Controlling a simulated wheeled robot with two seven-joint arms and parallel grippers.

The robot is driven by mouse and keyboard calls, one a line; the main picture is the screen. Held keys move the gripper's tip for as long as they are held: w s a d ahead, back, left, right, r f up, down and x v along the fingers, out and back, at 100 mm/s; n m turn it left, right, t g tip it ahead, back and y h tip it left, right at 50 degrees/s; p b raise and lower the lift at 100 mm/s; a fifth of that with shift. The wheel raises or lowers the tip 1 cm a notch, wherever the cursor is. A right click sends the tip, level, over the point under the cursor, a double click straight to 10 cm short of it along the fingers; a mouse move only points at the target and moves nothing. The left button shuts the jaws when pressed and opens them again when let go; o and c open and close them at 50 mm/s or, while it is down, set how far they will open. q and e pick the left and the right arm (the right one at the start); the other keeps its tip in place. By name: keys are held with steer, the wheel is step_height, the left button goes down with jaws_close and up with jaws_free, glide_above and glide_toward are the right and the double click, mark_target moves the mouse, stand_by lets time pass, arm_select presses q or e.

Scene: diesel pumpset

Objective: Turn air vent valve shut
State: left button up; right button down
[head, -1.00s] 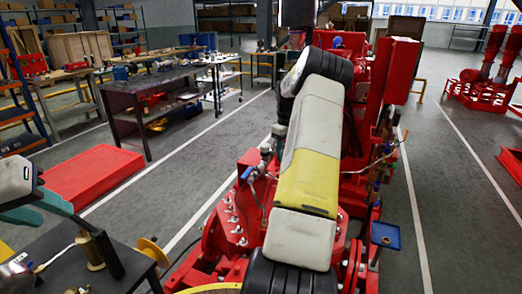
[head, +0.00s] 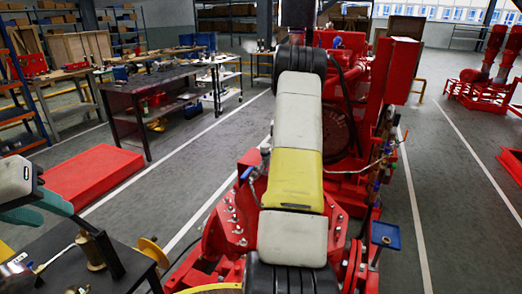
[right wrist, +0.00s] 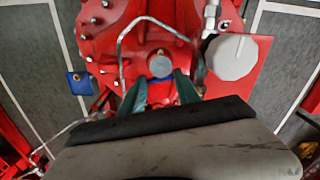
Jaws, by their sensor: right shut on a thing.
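My right gripper (right wrist: 160,84) shows from behind in the right wrist view, with its two teal fingers either side of a small round blue-grey knob (right wrist: 160,66) in front of the red pump housing. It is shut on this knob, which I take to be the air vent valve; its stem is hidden. In the head view my right arm covers this gripper and the knob. My left gripper (head: 44,208) is at the lower left of the head view, above a dark table and away from the pumpset. Its teal fingers show only partly, so its opening is unclear.
A bent metal pipe (right wrist: 128,48) arches around the knob. A round white cap (right wrist: 233,57) stands close on its right. The red pumpset (head: 228,215) has several bolts.

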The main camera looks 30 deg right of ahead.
steer(key=shift+w+m, duration=0.1)
steer(key=shift+m, duration=1.3)
steer(key=c, duration=0.9)
jaws_free()
steer(key=shift+r, duration=0.1)
step_height(320, 180, up, 8)
steer(key=shift+f, duration=0.15)
